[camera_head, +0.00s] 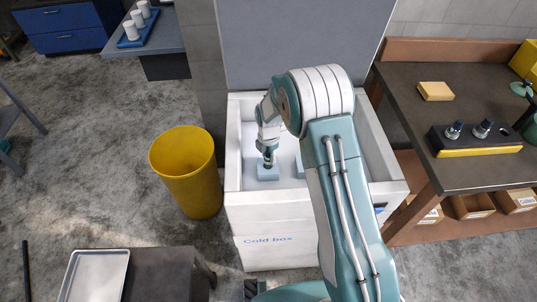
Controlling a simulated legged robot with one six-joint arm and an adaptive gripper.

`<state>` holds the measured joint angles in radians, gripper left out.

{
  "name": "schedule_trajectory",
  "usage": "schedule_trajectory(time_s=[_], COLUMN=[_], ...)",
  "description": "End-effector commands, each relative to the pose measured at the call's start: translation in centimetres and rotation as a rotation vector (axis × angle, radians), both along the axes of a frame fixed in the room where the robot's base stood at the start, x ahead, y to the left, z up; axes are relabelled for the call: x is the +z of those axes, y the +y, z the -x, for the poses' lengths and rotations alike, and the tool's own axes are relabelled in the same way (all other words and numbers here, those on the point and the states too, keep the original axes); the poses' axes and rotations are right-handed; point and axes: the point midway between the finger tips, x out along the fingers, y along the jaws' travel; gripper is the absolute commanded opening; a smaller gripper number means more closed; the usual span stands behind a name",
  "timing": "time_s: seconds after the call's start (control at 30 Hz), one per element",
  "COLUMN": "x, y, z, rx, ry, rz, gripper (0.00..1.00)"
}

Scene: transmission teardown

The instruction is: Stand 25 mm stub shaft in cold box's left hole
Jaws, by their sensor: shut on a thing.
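The white cold box (262,217) stands open in the middle of the head view. A light blue block (268,174) lies inside it on the left, and a sliver of more blue (300,165) shows by my arm. My gripper (267,156) points down into the box, right over the left block. It is shut on a small dark part, taken to be the stub shaft (268,163), held about upright. The shaft's lower end is close to the block; I cannot tell whether it is in a hole. My arm hides the box's right part.
A yellow bin (186,172) stands left of the box. On the right, a workbench (420,95) carries a black and yellow holder (478,150) with two metal parts and a tan block (435,91). A metal tray (95,277) is at lower left. Floor at left is partly clear.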

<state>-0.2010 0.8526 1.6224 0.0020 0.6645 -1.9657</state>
Motion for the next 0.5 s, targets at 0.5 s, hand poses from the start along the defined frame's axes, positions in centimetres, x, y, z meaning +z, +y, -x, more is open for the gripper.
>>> schedule_trajectory(time_s=[0.5], x=[-1.3], y=[0.0], z=[0.0], rx=[0.000], ry=[-0.001], rz=[-0.001], gripper=[0.00])
